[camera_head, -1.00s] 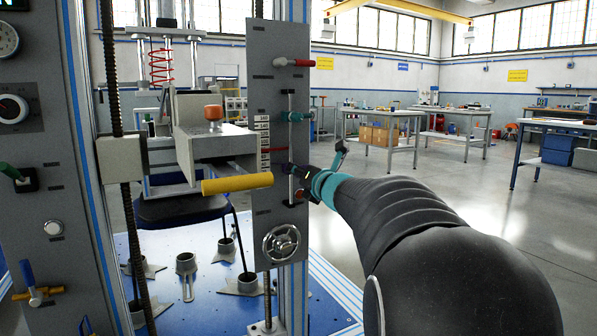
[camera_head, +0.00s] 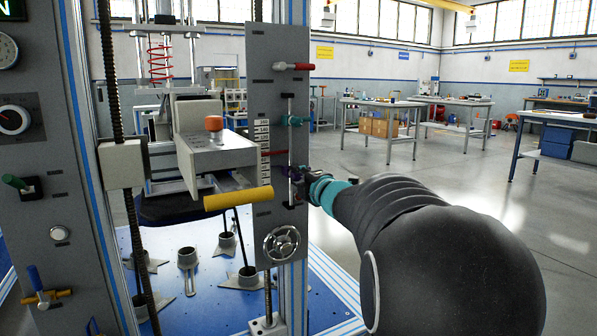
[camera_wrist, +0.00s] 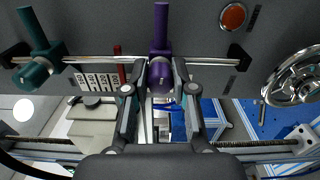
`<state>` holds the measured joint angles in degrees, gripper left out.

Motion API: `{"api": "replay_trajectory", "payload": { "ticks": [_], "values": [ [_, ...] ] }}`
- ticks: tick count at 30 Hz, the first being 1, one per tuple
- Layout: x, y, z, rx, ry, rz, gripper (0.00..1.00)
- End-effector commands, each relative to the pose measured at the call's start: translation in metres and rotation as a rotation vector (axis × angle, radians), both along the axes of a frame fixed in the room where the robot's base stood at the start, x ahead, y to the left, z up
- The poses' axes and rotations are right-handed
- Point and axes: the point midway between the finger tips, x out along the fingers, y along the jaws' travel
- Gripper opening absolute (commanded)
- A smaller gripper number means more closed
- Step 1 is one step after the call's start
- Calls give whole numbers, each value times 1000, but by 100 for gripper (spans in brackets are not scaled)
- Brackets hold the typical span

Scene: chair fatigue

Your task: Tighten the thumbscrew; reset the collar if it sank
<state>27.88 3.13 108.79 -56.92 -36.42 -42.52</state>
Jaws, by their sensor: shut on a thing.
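A purple collar (camera_wrist: 161,30) with a round screw knob (camera_wrist: 162,82) sits on a bright metal rod. In the wrist view my gripper (camera_wrist: 162,90) has its fingers closed on either side of it. I cannot tell whether they touch the knob alone or the collar body too. In the head view the purple collar (camera_head: 296,172) sits low on the upright rod, and my gripper (camera_head: 306,174) reaches it from the right. A teal collar (camera_head: 291,120) sits higher on the same rod; it also shows in the wrist view (camera_wrist: 36,62). Number plates (camera_head: 262,135) line the panel beside the rod.
A red lever (camera_head: 293,67) is above the rod and a handwheel (camera_head: 281,243) below it. The floor to the right is open, with workbenches (camera_head: 385,103) behind.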

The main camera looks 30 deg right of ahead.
Motion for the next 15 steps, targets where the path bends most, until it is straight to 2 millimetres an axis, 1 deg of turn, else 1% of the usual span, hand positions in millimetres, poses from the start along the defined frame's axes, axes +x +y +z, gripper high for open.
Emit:
{"api": "replay_trajectory", "payload": {
  "ticks": [1,6,15],
  "values": [
    [0,0,2,43,2,0,0],
    [0,0,2,178,7,0,0],
    [0,0,1,341,12,0,0]
  ]
}}
